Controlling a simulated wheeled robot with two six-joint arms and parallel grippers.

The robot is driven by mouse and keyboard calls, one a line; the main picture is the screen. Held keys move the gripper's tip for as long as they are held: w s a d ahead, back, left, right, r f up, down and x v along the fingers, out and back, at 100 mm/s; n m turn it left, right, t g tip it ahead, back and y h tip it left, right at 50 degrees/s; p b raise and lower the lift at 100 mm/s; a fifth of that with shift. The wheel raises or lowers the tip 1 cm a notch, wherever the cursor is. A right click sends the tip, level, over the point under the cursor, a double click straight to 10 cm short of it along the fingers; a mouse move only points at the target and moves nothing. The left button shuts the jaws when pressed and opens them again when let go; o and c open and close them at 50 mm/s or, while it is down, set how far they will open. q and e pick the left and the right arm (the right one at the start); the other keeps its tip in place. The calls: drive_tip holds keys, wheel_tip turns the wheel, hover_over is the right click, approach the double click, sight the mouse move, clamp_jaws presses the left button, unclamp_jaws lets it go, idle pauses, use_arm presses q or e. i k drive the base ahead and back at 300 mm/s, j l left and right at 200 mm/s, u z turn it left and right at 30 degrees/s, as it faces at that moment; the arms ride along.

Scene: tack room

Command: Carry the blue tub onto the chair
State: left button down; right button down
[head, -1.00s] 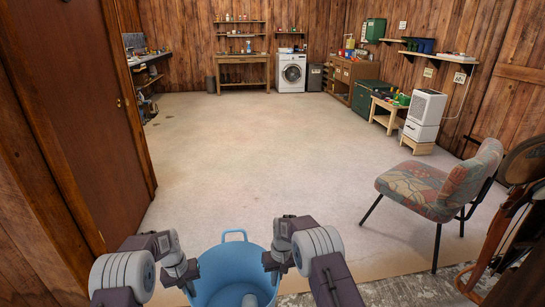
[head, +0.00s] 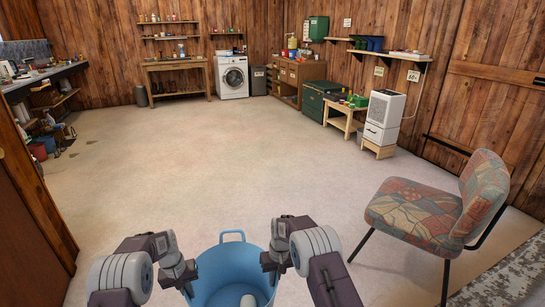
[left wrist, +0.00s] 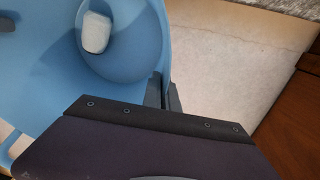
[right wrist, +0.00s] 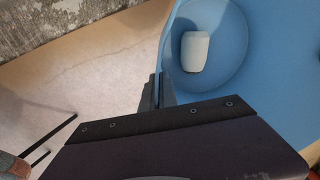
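The blue tub (head: 232,262) is in front of me at the bottom of the head view, held between my two arms, with a pale cylindrical object (right wrist: 195,52) inside it. My left gripper (head: 189,284) is shut on the tub's left rim; its fingers pinch the wall in the left wrist view (left wrist: 165,92). My right gripper (head: 271,268) is shut on the right rim, also seen in the right wrist view (right wrist: 160,90). The chair (head: 412,212), with a patterned seat and back, stands apart to the right of the tub. Its seat is empty.
A brown door (head: 28,235) is close on the left. The pale floor (head: 205,165) ahead is clear. A white heater-like unit (head: 384,112) and a small wooden table (head: 346,117) stand beyond the chair along the right wall.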

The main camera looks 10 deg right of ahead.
sight(417, 201)
drive_tip(key=i+z, duration=0.25)
drive_tip(key=z, duration=0.2)
drive_tip(key=i+z, duration=0.25)
drive_tip(key=z, duration=0.15)
drive_tip(key=i+j+z, duration=0.2)
drive_tip(key=z, duration=0.25)
drive_tip(key=i+l+z, duration=0.3)
drive_tip(key=i+l, duration=0.3)
drive_tip(key=i, duration=0.1)
